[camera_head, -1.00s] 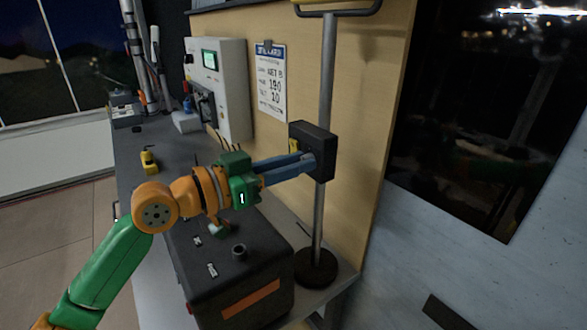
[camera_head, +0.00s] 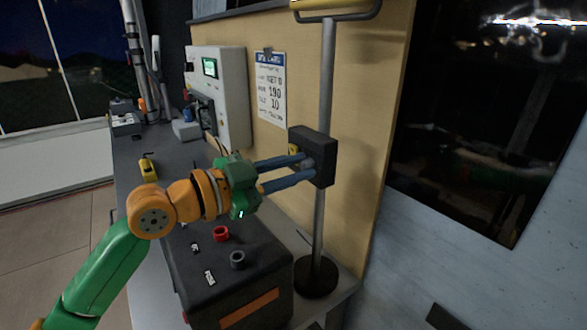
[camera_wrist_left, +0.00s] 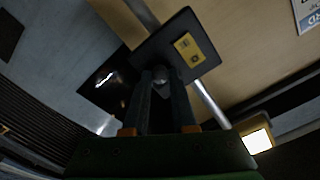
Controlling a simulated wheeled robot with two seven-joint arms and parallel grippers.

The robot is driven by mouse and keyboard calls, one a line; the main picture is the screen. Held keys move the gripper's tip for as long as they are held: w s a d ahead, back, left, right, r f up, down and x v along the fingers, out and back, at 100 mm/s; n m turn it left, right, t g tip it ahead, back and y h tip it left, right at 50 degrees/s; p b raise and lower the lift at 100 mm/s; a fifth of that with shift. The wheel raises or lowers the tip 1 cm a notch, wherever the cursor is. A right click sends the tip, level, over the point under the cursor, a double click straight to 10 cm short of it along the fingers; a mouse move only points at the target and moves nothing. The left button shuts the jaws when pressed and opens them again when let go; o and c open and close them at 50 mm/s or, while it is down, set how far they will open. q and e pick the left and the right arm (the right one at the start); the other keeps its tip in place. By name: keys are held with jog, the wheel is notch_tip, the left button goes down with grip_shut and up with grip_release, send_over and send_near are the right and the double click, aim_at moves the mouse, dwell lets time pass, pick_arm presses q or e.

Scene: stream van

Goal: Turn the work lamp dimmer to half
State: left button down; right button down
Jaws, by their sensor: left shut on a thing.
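The work lamp's dark dimmer box (camera_head: 325,152) is fixed on a grey upright pole (camera_head: 325,95) at the right end of the bench. A yellow label with a dark mark shows on its face in the left wrist view (camera_wrist_left: 189,47). My left gripper (camera_head: 303,168) reaches the box from the left, its blue fingers shut on the small round dimmer knob (camera_wrist_left: 160,74). The fingers hide much of the knob, and its setting cannot be read. My right gripper is not in view.
A dark case (camera_head: 235,285) with a red ring (camera_head: 221,233) and a grey ring (camera_head: 238,259) on top stands below my left arm. A white wall box (camera_head: 232,95) with a green screen is behind. A yellow object (camera_head: 148,167) lies on the bench.

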pick_arm(q)
jog(key=shift+r, duration=0.1)
dwell(0.3)
jog(key=c, duration=0.9)
grip_release()
jog(key=shift+c, duration=0.2)
jog(key=shift+o, duration=1.1)
jog(key=shift+d, duration=0.1)
jog(key=b+v, duration=0.2)
jog(key=v, duration=0.5)
jog(key=shift+b, duration=0.35)
